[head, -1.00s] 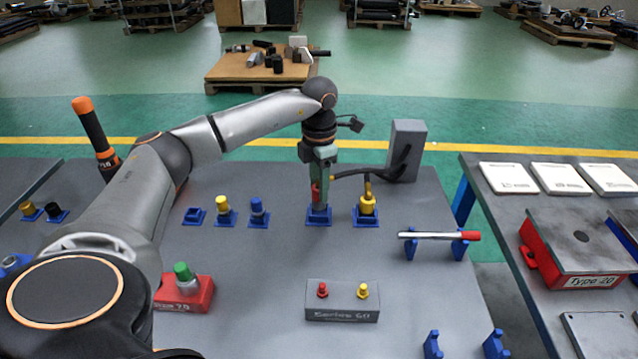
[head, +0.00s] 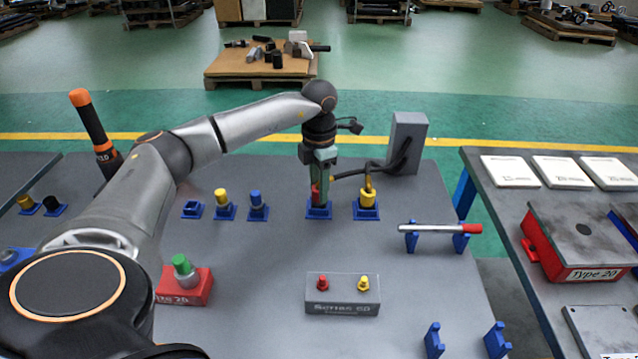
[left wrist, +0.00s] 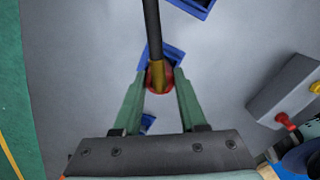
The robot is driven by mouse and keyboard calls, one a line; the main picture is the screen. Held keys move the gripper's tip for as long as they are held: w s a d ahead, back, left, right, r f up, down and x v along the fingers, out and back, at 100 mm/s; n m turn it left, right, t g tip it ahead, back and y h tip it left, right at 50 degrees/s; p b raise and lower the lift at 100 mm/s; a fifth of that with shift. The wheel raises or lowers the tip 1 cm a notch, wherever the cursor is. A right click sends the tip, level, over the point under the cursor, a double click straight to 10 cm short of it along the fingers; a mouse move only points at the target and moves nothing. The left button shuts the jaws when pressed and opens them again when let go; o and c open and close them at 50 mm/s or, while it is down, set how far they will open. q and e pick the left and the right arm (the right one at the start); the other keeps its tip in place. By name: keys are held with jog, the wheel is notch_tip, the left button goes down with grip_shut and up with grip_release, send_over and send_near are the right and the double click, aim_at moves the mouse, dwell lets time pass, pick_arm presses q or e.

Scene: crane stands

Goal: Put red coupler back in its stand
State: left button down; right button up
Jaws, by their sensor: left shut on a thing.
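My left gripper (head: 319,190) points down and is shut on the red coupler (head: 315,193), just above or in a blue stand (head: 319,212). I cannot tell whether the coupler is fully seated. In the left wrist view the red coupler (left wrist: 166,83) sits between the green fingers, with a brownish fitting and dark hose (left wrist: 152,25) over it. Part of the blue stand (left wrist: 146,55) shows behind it. My right gripper is not in view.
A yellow coupler (head: 368,198) stands in the blue holder just right, with a black hose to a grey post (head: 407,140). An empty blue holder (head: 192,210) and yellow and blue pieces stand left. A grey block (head: 342,296) is in front.

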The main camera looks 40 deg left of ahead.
pick_arm(q)
jog(key=shift+f, duration=0.25)
jog(key=shift+c, duration=1.9)
grip_release()
jog(key=shift+r, duration=0.15)
notch_tip(320, 180, up, 5)
jog(key=p, duration=0.4)
